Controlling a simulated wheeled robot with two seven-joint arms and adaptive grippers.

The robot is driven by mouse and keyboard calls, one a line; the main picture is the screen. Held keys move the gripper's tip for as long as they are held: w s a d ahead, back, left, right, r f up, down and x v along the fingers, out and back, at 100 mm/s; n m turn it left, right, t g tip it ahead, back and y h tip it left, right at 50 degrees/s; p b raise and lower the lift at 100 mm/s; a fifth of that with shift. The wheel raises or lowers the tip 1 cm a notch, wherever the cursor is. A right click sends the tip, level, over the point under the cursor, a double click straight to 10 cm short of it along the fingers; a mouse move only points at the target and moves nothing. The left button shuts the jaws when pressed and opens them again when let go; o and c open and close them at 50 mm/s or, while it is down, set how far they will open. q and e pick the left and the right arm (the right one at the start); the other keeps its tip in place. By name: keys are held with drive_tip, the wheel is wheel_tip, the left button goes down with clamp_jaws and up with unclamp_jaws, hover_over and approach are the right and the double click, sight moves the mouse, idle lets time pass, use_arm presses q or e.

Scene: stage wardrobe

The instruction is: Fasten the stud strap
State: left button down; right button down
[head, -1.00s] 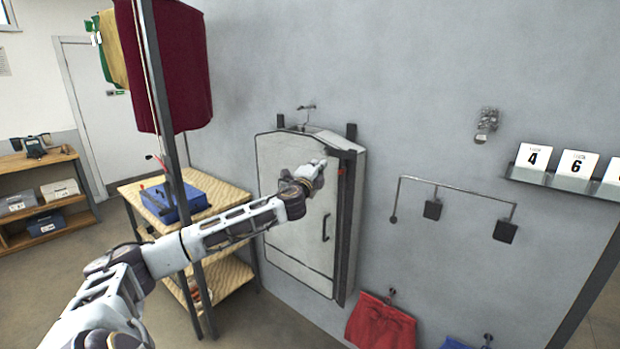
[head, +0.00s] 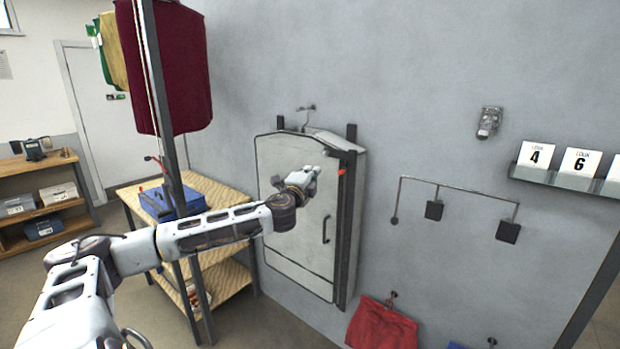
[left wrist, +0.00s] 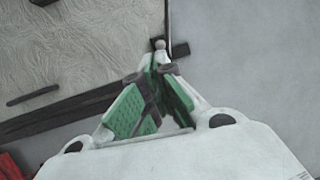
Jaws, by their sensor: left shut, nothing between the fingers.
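A pale, flat case (head: 300,250) with a dark handle hangs on the grey wall in the head view. A dark upright strip (head: 344,220) runs down its right edge, with a small red piece (head: 341,171) near the top. I cannot clearly make out the stud or strap. My left gripper (head: 314,172) is in front of the case's upper right part, left of the red piece. In the left wrist view its green-padded fingers (left wrist: 157,68) meet at the tips with nothing between them. Beyond them is a dark strip (left wrist: 70,113). My right gripper is not in view.
A wooden shelf table (head: 225,200) with a blue box (head: 175,203) stands left of the case, behind a dark post. A bent wall rail (head: 455,186) and a red cloth (head: 382,325) hang to the right. The wall between is clear.

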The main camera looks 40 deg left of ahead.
use_arm(q)
drive_tip(key=shift+b+v, duration=0.4)
drive_tip(key=shift+v, duration=0.45)
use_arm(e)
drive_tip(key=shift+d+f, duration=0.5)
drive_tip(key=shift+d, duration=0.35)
use_arm(q)
drive_tip(key=shift+d, duration=0.1)
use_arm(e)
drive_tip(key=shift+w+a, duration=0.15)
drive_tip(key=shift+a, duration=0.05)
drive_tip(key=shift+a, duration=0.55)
use_arm(q)
drive_tip(key=shift+d, duration=0.1)
